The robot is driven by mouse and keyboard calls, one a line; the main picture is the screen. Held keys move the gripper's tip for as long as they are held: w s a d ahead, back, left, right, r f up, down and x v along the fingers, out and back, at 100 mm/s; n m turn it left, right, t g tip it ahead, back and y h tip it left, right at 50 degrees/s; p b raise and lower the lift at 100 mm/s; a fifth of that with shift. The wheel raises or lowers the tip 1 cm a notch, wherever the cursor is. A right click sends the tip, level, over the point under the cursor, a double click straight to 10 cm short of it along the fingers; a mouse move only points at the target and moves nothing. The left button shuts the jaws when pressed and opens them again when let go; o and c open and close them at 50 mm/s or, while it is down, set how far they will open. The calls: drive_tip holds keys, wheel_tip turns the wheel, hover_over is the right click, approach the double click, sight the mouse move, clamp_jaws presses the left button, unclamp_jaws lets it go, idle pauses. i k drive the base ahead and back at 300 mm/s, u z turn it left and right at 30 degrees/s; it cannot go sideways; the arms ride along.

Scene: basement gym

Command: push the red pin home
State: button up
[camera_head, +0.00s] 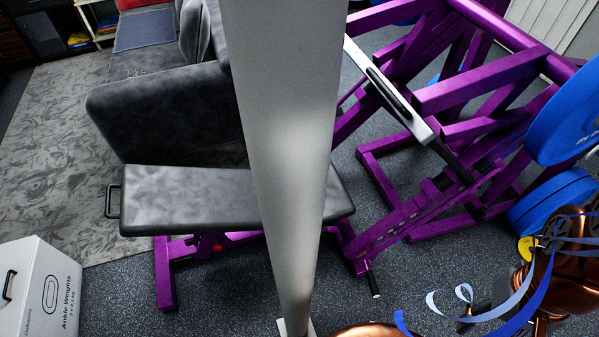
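A small red piece (218,247) shows low under the grey padded bench (180,195), by the purple frame. It may be the red pin, but it is too small to tell how deep it sits or whether it stands out. Its right side is close to a wide grey column that hides part of the bench and frame. I see no gripper fingers in this view, so my gripper's place relative to the pin cannot be told.
A purple rack (445,95) with blue plates (565,115) stands at the right. A white ankle weights box (40,290) stands at lower left. Copper-coloured parts with blue bands fill the lower right. Speckled floor (120,290) is clear between box and bench.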

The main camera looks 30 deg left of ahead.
sight(218, 247)
drive_tip(key=u, duration=2.3)
drive_tip(key=k, duration=0.5)
drive_tip(key=u, duration=2.05)
drive_tip(key=i, duration=1.25)
drive_tip(key=z, duration=2.1)
